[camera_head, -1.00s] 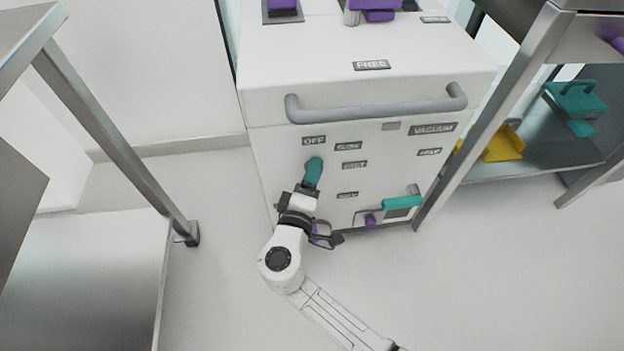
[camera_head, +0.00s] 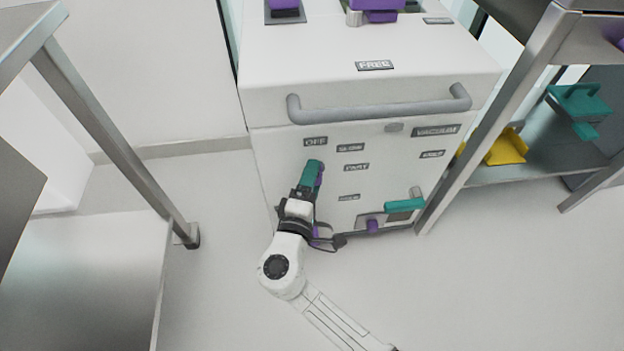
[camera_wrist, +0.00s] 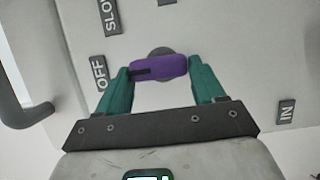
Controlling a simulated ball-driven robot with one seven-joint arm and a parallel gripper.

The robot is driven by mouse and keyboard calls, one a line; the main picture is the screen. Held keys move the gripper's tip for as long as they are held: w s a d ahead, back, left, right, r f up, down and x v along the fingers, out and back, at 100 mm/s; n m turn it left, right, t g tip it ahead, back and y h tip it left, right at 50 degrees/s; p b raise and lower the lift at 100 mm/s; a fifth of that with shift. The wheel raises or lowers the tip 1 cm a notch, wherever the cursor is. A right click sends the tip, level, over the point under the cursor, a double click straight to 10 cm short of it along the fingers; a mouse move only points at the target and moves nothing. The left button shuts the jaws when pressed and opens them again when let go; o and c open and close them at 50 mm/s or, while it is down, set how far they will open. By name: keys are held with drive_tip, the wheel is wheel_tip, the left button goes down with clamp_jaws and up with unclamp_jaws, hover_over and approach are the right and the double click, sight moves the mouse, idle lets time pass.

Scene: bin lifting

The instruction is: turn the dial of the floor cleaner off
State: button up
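The floor cleaner (camera_head: 275,165) is a large white box with a grey bar handle across its front. Its dial shows in the wrist view as a purple bar (camera_wrist: 160,68) on a grey round base, its dark-marked end to the left. The OFF label (camera_wrist: 101,73) lies left of that end, and it also shows in the head view (camera_head: 315,142). My gripper (camera_wrist: 160,72) has its two teal fingers apart, one at each end of the purple bar. I cannot tell whether they touch it. In the head view my gripper (camera_head: 314,168) mostly hides the dial.
More labels, such as VACUUM (camera_head: 436,131), sit on the front. A teal lever (camera_head: 403,204) and a purple knob (camera_head: 372,226) are low on the right. A metal table (camera_head: 115,135) stands left and a shelf with a yellow item (camera_head: 507,147) right. Floor between is clear.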

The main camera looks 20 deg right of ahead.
drive_tip(key=o, duration=0.4)
drive_tip(key=shift+s, duration=0.1)
drive_tip(key=p+v, duration=0.2)
drive_tip(key=v, duration=0.8)
drive_tip(key=shift+s+a, duration=0.2)
drive_tip(key=shift+a, duration=0.15)
drive_tip(key=s+d+f+m+g+y, duration=0.1)
drive_tip(key=s+d+f+m+g, duration=0.3)
drive_tip(key=d, duration=0.4)
drive_tip(key=s+d+f+m+g+y, duration=0.1)
drive_tip(key=s+d+f+m+g, duration=0.15)
drive_tip(key=s+d+g, duration=0.45)
drive_tip(key=s+d+m+g+y, duration=0.2)
drive_tip(key=s+m+y, duration=0.2)
drive_tip(key=s+y, duration=0.55)
drive_tip(key=r+p, duration=2)
drive_tip(key=p, duration=0.1)
drive_tip(key=s+r+p, duration=0.1)
drive_tip(key=r+p, duration=0.9)
drive_tip(key=shift+a+r, duration=0.2)
drive_tip(key=shift+a, duration=0.2)
